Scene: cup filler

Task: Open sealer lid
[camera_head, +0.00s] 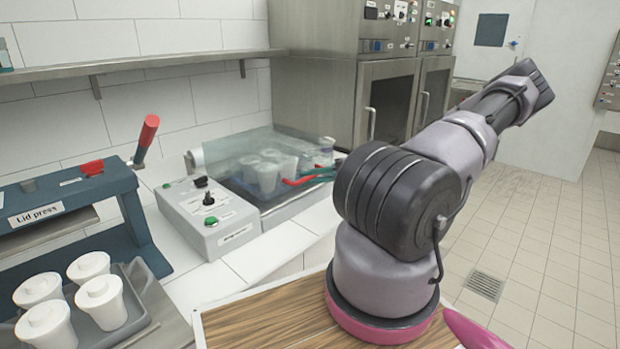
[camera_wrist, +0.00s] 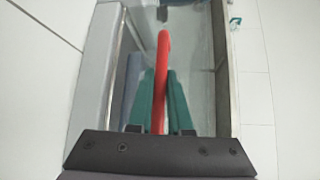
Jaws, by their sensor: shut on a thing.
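The sealer is a low grey machine with a control box (camera_head: 210,215) bearing knobs and green buttons. Its see-through lid (camera_head: 235,150) lies over several white cups (camera_head: 265,172) and looks down, though a small gap cannot be ruled out. A red handle (camera_head: 297,182) is at the lid's right front side; it also shows in the wrist view (camera_wrist: 164,50) as a long red bar. My gripper (camera_head: 322,174), with teal fingers, is shut on the red handle. In the wrist view the gripper (camera_wrist: 160,85) has one finger on each side of the bar. My arm hides part of the sealer's right side.
A blue lid press (camera_head: 75,205) with a red-handled lever stands at left, above a tray (camera_head: 137,310) of lidded white cups. A metal shelf (camera_head: 150,62) runs above the counter. Steel cabinets (camera_head: 385,95) stand behind. Tiled floor at right is clear.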

